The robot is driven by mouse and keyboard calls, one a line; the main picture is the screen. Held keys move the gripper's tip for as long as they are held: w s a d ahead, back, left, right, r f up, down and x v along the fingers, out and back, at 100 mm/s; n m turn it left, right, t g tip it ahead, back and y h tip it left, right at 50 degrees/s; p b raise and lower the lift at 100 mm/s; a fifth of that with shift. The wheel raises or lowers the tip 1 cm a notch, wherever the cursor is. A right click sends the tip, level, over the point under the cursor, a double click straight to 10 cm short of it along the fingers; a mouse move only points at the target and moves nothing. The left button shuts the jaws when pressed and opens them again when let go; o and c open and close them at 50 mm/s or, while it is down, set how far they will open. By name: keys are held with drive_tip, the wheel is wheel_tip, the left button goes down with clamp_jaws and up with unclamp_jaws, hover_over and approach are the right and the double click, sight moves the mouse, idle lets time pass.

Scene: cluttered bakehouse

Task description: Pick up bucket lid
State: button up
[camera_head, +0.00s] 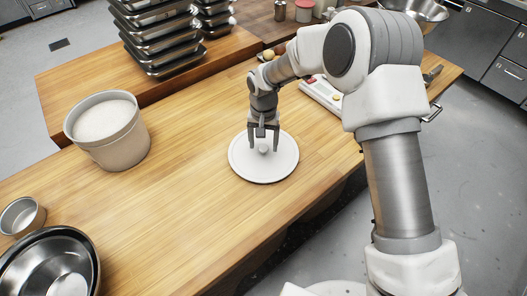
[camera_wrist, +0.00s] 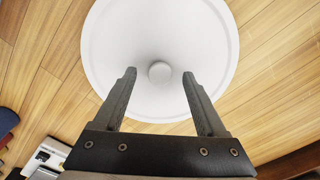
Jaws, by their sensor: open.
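The bucket lid (camera_head: 246,165) is a round white disc with a small knob at its centre, lying flat on the wooden table. In the wrist view the lid (camera_wrist: 110,45) fills the upper middle, with its knob (camera_wrist: 160,71) between and just beyond the fingertips. My gripper (camera_head: 263,147) points down over the lid, its open fingers close around the knob's position. In the wrist view the gripper (camera_wrist: 160,75) shows both fingers spread and empty. Whether the fingers touch the lid cannot be told.
A beige bucket (camera_head: 122,151) with white contents stands left on the wooden table (camera_head: 190,215). Metal bowls (camera_head: 48,268) sit at the front left. Stacked metal trays (camera_head: 165,62) are at the back. A white scale (camera_head: 320,94) lies behind my gripper. The table between bucket and lid is clear.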

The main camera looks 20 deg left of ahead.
drive_tip(key=shift+f, duration=0.35)
drive_tip(key=shift+c, duration=0.3)
clamp_jaws()
drive_tip(key=shift+r, duration=0.15)
